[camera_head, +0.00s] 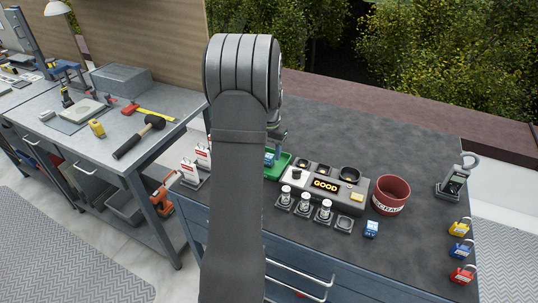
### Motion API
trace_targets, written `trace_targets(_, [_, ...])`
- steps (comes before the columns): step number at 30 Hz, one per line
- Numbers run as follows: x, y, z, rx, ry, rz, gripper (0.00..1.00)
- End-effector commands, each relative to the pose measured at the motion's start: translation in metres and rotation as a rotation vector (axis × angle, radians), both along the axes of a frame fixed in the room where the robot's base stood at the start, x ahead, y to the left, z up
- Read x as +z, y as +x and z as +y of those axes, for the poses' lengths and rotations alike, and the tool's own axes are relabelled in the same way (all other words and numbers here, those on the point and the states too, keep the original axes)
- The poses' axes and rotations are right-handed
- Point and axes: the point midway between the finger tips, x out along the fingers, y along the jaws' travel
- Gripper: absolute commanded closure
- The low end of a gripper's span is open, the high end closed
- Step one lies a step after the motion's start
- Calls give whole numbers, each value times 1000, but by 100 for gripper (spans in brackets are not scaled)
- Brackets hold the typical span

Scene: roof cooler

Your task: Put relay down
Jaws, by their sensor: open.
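My gripper (275,146) is open and partly hidden behind my own arm. It hangs just above the green tray (283,168). A small blue and white relay (269,160) sits at the tray, below the fingers and apart from them as far as I can tell. My arm hides the tray's left part. Another blue relay (371,229) stands on the dark bench top, to the right of the row of small sockets.
A red scrap bin (391,195) stands right of the tester. Small parts with white tops (304,202) sit in dark holders in front. The back of the bench is clear.

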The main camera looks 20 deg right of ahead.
Motion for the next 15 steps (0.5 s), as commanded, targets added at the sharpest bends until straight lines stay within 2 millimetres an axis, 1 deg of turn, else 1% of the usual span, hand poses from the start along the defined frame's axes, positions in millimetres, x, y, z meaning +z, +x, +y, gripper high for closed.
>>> trace_targets(1, [12,1,0,0,-2,-5,52])
trace_targets(3, [28,1,0,0,-3,-6,52])
trace_targets(9, [70,1,0,0,-2,-4,52])
trace_targets(12, [86,0,0,0,-1,-3,52])
trace_targets(15, [96,0,0,0,-1,-2,52])
